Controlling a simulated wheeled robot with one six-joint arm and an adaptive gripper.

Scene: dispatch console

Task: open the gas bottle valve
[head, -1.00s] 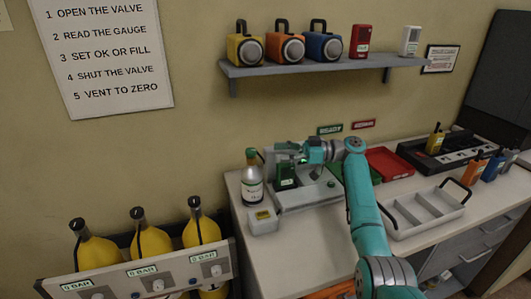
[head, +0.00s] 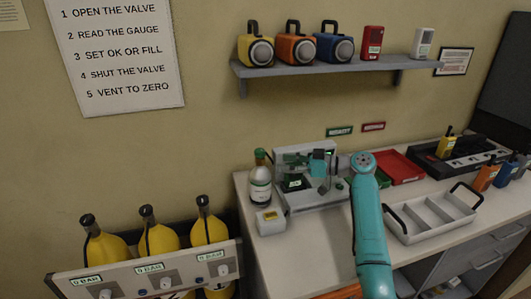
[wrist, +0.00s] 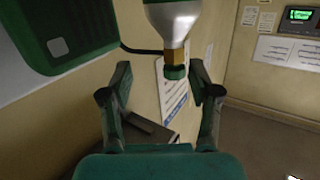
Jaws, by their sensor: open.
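The gas bottle (head: 260,186) is white with a dark label, upright at the left end of the counter. Its brass neck and green valve knob (head: 260,156) are on top. In the wrist view the gas bottle (wrist: 172,12) appears inverted, with the green valve knob (wrist: 175,72) in line with the gap between my fingers. My gripper (wrist: 160,82) is open and empty, and its fingers appear clear of the knob. In the head view my teal gripper part (head: 318,165) is right of the bottle, by the test stand; its fingertips are hard to make out.
A test stand with a dark green device (head: 294,182) is right beside the bottle; the device (wrist: 70,30) fills the wrist view's upper left. A small white box (head: 270,222) sits before the bottle. Yellow cylinders (head: 158,239) stand left. A grey tray (head: 432,216) lies right.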

